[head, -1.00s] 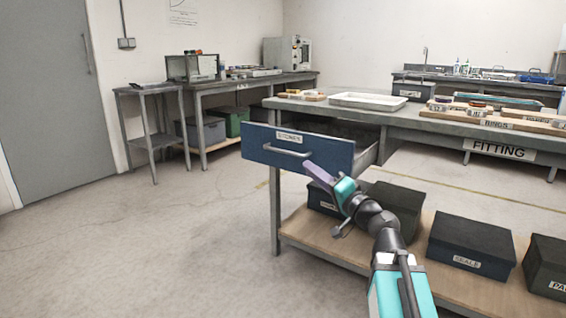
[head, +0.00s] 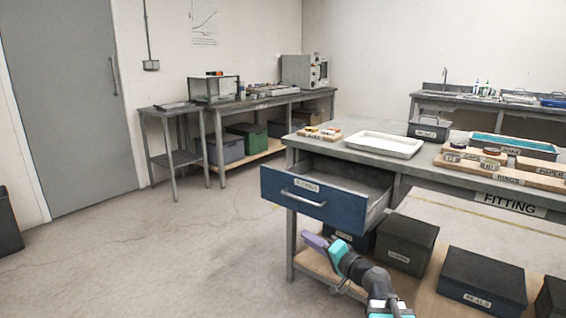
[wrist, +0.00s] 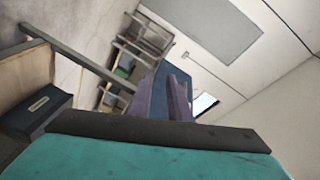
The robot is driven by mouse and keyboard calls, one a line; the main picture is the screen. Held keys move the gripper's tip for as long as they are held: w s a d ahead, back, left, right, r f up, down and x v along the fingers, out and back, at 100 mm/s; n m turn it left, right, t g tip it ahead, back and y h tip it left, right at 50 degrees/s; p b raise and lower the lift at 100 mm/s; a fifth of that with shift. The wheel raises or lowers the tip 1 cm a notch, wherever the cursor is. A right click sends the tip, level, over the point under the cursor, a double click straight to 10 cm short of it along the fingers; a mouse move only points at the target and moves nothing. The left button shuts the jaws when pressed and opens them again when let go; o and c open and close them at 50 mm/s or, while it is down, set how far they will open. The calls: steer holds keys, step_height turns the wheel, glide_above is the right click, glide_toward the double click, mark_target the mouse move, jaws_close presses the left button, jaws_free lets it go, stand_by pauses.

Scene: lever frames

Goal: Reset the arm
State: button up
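My gripper (head: 314,240) has purple fingers on a teal and black wrist. In the head view it is low, just below the blue drawer front and apart from its handle (head: 303,198). In the wrist view the two fingers (wrist: 163,88) stand apart with a gap between them and nothing held. The drawer (head: 330,201) is pulled out of the workbench, and the part of its inside that shows looks empty. Its blue front appears behind the fingers in the wrist view (wrist: 162,72).
The workbench (head: 440,168) carries a white tray (head: 385,144) and labelled wooden boards. Dark lidded boxes (head: 407,243) stand on its lower shelf, close to my arm. A side bench (head: 262,101) and a grey door (head: 65,110) are farther back.

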steer(key=s+a+f+n+g+h+p, duration=0.1)
steer(key=s+a+f+n+g+p, duration=0.3)
steer(key=s+f+p, duration=0.65)
steer(key=s+a+f+m+g+h+p, duration=0.1)
steer(key=s+f+g+h+p, duration=0.1)
steer(key=s+f+g+p, duration=0.65)
steer(key=s+d+f+n+g+h+p, duration=0.1)
steer(key=s+d+f+g+h+p, duration=0.2)
steer(key=s, duration=0.7)
steer(key=s+d+f+n+g+p, duration=0.15)
steer(key=s+f+p, duration=0.35)
steer(key=s, duration=0.6)
steer(key=s+d+f+g+h+b, duration=0.1)
steer(key=s+d+g+h, duration=0.1)
steer(key=s+d+h, duration=0.2)
steer(key=s+d, duration=0.3)
steer(key=d, duration=0.1)
steer(key=shift+d+f, duration=0.25)
steer(key=shift+d, duration=0.1)
steer(key=shift+n, duration=0.25)
